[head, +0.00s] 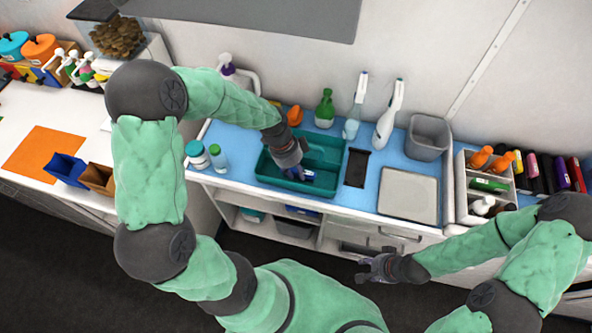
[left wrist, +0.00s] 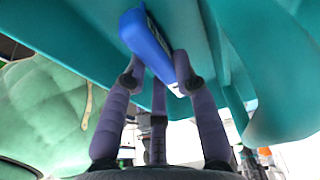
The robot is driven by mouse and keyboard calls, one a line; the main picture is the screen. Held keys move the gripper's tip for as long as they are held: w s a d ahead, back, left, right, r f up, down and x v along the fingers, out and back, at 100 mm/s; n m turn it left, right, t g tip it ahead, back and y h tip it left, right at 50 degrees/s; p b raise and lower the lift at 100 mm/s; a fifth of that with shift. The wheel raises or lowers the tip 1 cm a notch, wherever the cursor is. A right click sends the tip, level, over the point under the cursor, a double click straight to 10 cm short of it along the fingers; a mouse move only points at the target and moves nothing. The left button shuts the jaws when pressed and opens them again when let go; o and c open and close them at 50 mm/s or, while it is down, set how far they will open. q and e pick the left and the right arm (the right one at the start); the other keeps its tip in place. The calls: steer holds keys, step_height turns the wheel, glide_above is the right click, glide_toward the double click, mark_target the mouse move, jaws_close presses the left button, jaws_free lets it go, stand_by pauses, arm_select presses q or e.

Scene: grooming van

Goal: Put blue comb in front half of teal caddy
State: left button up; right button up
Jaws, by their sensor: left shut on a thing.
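The teal caddy (head: 328,150) sits on the blue counter in the middle of the head view. My left gripper (head: 304,174) reaches down into its front part. In the left wrist view the gripper (left wrist: 158,82) is shut on the blue comb (left wrist: 145,42), with its fingers on both sides of it. In the head view only a little blue shows at the fingertips, and most of the comb is hidden. Teal caddy walls (left wrist: 80,40) surround it in the wrist view. I cannot tell whether the comb touches the caddy floor. My right gripper (head: 368,268) hangs in front of the counter, away from the caddy.
A dark flat item (head: 357,168) and a pale square tray (head: 408,194) lie right of the caddy. A grey bin (head: 428,137) and spray bottles (head: 389,115) stand behind. Two small bottles (head: 197,154) stand to the left.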

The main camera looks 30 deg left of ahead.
arm_select(q)
steer(key=shift+f, duration=0.1)
steer(key=o, duration=1)
steer(key=shift+r, duration=0.3)
steer(key=p+v, duration=0.3)
steer(key=v, duration=0.8)
steer(key=shift+r, duration=0.35)
steer(key=shift+a, duration=0.15)
